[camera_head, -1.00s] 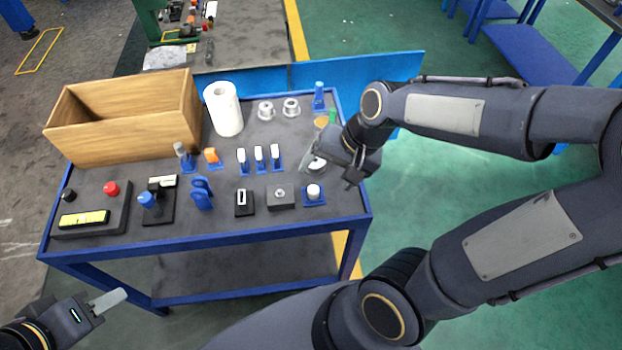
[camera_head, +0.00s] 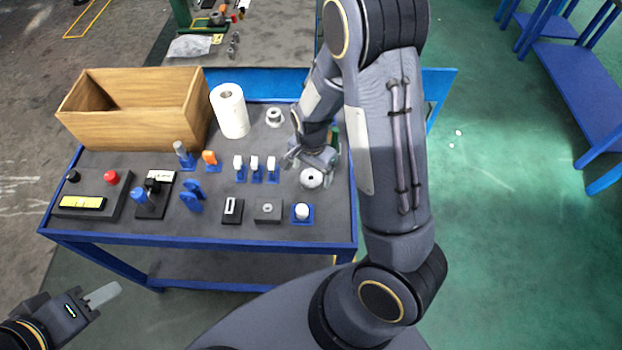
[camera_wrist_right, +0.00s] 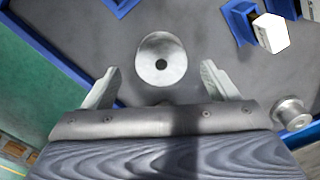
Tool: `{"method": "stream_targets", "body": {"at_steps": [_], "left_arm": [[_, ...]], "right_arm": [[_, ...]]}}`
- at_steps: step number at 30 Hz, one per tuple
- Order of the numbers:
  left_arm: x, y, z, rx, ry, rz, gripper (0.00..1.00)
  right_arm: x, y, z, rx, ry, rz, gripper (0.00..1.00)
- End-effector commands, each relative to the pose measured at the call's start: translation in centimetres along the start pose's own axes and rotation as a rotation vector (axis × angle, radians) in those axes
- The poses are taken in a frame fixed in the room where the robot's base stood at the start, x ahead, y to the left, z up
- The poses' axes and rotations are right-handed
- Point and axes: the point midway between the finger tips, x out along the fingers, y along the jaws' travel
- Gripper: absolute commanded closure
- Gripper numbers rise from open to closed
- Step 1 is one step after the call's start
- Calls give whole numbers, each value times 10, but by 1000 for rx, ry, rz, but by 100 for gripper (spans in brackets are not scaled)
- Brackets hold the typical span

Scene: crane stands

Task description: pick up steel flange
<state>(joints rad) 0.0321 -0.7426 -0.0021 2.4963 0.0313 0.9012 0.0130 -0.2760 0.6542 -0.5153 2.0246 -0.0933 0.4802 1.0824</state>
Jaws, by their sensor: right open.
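A round steel flange (camera_head: 311,178) with a dark centre hole lies on the right part of the grey table top. It also shows in the right wrist view (camera_wrist_right: 161,52), just ahead of and between the fingers, apart from both. My right gripper (camera_head: 304,160) is open and empty above the table, close to the flange on its far side. Its two fingers are spread wide in the right wrist view (camera_wrist_right: 160,80). My left gripper (camera_head: 101,295) is off the table at the lower left, with its jaw gap unclear.
A silver spool-like part (camera_head: 274,117) stands behind, beside a white roll (camera_head: 230,111). Blue holders with white blocks (camera_head: 256,168) stand left of the flange, and a white knob on a blue base (camera_head: 302,212) is in front. A wooden box (camera_head: 135,125) is at back left.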

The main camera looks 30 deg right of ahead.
Motion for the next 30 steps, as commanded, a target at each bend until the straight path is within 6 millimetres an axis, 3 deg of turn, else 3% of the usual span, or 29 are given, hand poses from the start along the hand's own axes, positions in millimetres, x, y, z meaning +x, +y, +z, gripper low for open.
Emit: {"method": "stream_targets", "body": {"at_steps": [6, 14, 27, 30], "left_arm": [[-1, 1, -1, 0, 0, 0, 64], [-1, 1, -1, 0, 0, 0, 64], [-1, 1, -1, 0, 0, 0, 64], [-2, 1, -1, 0, 0, 0, 64]], "right_arm": [[26, -1, 0, 0, -1, 1, 19], [28, -2, 0, 0, -1, -1, 19], [28, -2, 0, 0, -1, -1, 77], [28, -2, 0, -1, -1, -2, 86]]}}
